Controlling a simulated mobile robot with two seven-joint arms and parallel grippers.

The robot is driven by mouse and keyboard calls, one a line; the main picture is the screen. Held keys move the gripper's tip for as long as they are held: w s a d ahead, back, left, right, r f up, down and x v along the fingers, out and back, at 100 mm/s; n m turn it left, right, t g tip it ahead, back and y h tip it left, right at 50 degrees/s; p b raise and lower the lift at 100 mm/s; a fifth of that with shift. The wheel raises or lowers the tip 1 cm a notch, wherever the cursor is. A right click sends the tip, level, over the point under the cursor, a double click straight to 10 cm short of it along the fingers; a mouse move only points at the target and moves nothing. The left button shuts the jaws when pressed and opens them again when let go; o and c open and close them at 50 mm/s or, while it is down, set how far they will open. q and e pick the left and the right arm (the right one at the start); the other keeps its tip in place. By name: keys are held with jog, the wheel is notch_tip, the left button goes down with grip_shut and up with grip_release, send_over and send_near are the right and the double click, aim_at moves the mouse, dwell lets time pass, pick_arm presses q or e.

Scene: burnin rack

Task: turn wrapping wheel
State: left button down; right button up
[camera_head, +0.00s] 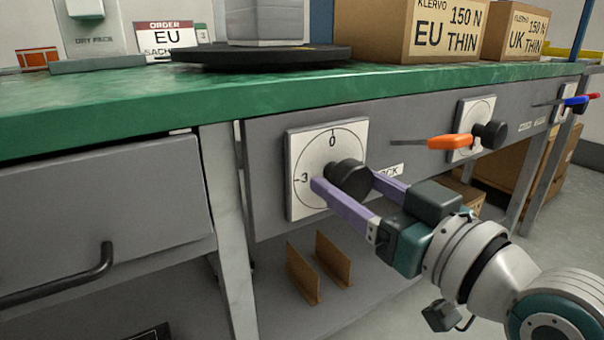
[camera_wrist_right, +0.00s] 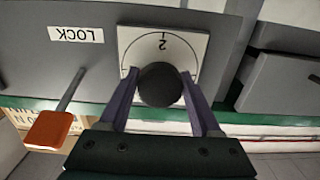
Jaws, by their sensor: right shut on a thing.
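The round black knob (camera_head: 347,178) sticks out from a white dial plate (camera_head: 300,200) on the grey front panel under the bench top. The dial reads 0 at the top and 3 at the left; the right wrist view shows a 2, upside down. My right gripper (camera_head: 347,182) is shut on the knob with its two purple fingers, one on each side. The same grip shows in the right wrist view, around the knob (camera_wrist_right: 160,84). A black turntable (camera_head: 255,57) with a grey block (camera_head: 264,25) stands on the bench above. My left gripper is not in view.
Right of the knob, an orange-handled lever (camera_head: 452,141) juts out near a LOCK label (camera_head: 388,171). Further right is a red and blue handle (camera_head: 580,99). A drawer (camera_head: 100,215) is at left. Cartons (camera_head: 420,35) stand on the green bench top (camera_head: 90,100). Two brown dividers (camera_head: 303,275) stand below.

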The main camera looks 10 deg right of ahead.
jog(key=o, duration=1.3)
jog(key=shift+o, duration=0.2)
jog(key=p+v, duration=0.3)
jog(key=v, duration=0.7)
jog(key=shift+r, duration=0.15)
